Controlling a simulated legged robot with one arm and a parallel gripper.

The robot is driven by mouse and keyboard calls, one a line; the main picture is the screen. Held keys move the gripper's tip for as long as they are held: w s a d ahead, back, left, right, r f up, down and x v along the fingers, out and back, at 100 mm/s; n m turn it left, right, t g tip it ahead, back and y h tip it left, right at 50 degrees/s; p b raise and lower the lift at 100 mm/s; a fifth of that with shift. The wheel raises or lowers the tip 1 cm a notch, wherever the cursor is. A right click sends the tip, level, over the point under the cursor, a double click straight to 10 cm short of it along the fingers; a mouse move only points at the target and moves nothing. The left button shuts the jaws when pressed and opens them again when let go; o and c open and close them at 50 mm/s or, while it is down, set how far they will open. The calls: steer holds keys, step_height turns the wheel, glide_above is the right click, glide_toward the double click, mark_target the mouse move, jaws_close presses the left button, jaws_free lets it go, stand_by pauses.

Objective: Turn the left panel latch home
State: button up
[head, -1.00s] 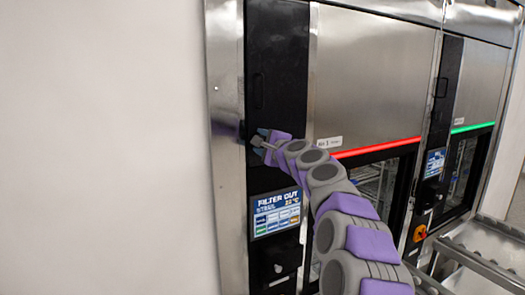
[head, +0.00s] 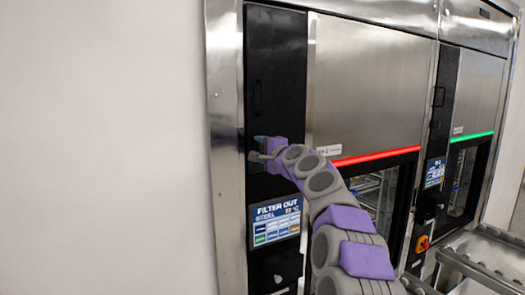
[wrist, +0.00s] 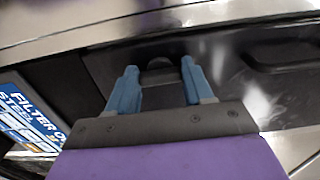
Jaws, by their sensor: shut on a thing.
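The left washer's black panel (head: 278,60) stands upright at the left of the head view. My gripper (head: 256,150) is at this panel's left edge, above the screen. In the wrist view my gripper (wrist: 160,72) has its two blue fingers on either side of a small dark rounded latch (wrist: 158,64), and is shut on it. The fingers hide part of the latch's sides, and its exact angle is hard to tell. In the head view the gripper hides the latch.
The screen (head: 275,221) below my gripper reads "FILTER OUT STEEL". A recessed handle (wrist: 280,55) is in the panel. A red light strip (head: 375,157) marks the left washer, a green one (head: 472,136) the right washer. A plain wall (head: 100,150) is at left.

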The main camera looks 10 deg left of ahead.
steer(key=o, duration=0.9)
steer(key=shift+w+a+f, duration=0.1)
steer(key=shift+a+f, duration=0.1)
steer(key=shift+f, duration=0.1)
steer(key=shift+o, duration=0.6)
steer(key=shift+a, duration=0.1)
steer(key=shift+a+r, duration=0.1)
steer(key=shift+r, duration=0.05)
steer(key=shift+s+d+r, duration=0.15)
steer(key=shift+s+d, duration=0.4)
steer(key=shift+d, duration=0.05)
steer(key=b+v, duration=0.3)
steer(key=v, duration=1.3)
steer(key=shift+a, duration=0.2)
